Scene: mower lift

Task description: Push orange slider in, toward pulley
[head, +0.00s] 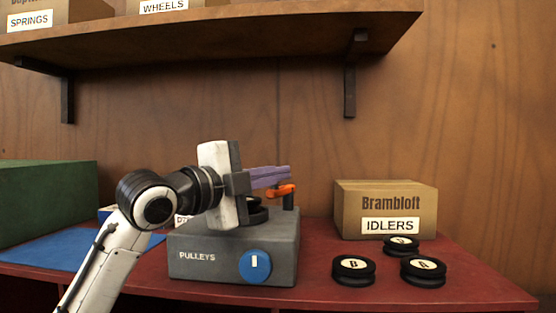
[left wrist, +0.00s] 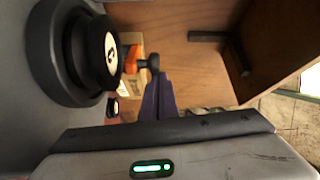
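The orange slider (head: 281,190) sits at the right of the top of a grey box marked PULLEYS (head: 235,250), by a short black post. In the left wrist view the slider (left wrist: 130,62) is partly hidden behind the pulley. A black pulley (head: 257,213) is on the box top, mostly hidden behind my left gripper; it shows large with a white label in the left wrist view (left wrist: 108,52). My left gripper (head: 287,173) has purple fingers that look shut and empty. They are just above and beside the slider; I cannot tell whether they touch it. My right gripper is not in view.
Black idlers marked B (head: 353,270), A (head: 422,271) and another (head: 401,244) stand right of the box, before an IDLERS carton (head: 386,208). A blue knob (head: 255,265) is on the box front. A green bin (head: 45,200) is left. A shelf (head: 220,38) hangs above.

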